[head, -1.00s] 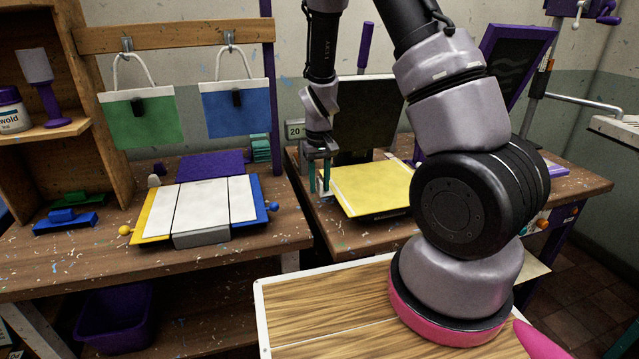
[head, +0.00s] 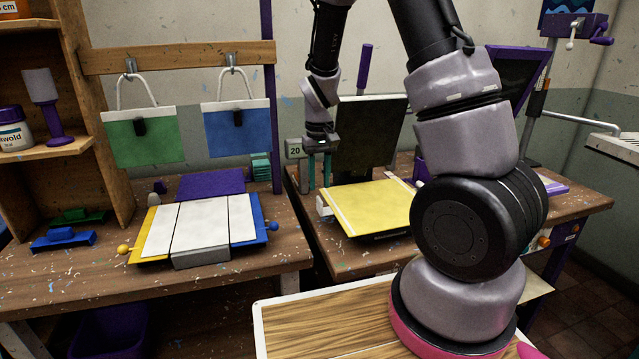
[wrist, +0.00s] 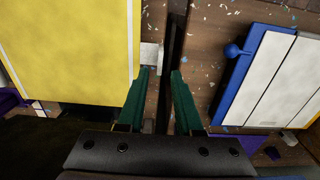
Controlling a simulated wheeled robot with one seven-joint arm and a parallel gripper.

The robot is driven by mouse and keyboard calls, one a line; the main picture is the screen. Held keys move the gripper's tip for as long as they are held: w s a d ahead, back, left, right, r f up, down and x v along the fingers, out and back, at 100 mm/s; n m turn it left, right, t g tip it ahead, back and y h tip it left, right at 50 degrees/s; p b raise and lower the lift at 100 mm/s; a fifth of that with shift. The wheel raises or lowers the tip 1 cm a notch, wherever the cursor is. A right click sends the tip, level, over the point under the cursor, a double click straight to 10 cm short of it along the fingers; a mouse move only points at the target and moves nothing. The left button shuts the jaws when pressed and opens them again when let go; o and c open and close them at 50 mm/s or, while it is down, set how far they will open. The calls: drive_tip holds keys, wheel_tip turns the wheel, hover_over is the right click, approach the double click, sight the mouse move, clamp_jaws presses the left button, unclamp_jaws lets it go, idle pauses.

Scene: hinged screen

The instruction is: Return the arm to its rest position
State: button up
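My gripper (head: 319,178) hangs above the right bench, at the left edge of a yellow panel (head: 370,207). Its two teal fingers point down, apart, with nothing between them. In the wrist view my gripper (wrist: 161,76) is also open and empty, with the yellow panel (wrist: 65,45) at left and the white-and-blue board (wrist: 262,75) at right. A small white block (head: 324,206) sits at the yellow panel's left edge, below the fingers. A dark panel (head: 372,132) stands upright behind the yellow one. My arm covers part of the right side.
The left bench holds a board with white panels (head: 205,226) and blue and yellow sides. Green (head: 143,142) and blue (head: 237,132) bags hang from a wooden rail (head: 180,57). A wooden shelf (head: 95,100) stands at far left. A small "20" display (head: 295,150) is near my gripper.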

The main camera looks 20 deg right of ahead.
drive_tip(key=s+d+r+m+t+y, duration=0.1)
drive_tip(key=s+r+t, duration=0.15)
drive_tip(key=r, duration=0.65)
drive_tip(key=s+d+r+m+t+y, duration=0.1)
drive_tip(key=s+d+r, duration=0.15)
drive_tip(key=r, duration=0.65)
drive_tip(key=s+d+r+m+t, duration=0.1)
drive_tip(key=s+r+m+t, duration=0.1)
drive_tip(key=s+r, duration=0.9)
drive_tip(key=s+t, duration=0.1)
drive_tip(key=s, duration=0.2)
drive_tip(key=shift+d+m+t, duration=0.15)
drive_tip(key=shift+m+t, duration=0.15)
drive_tip(key=shift+t, duration=0.05)
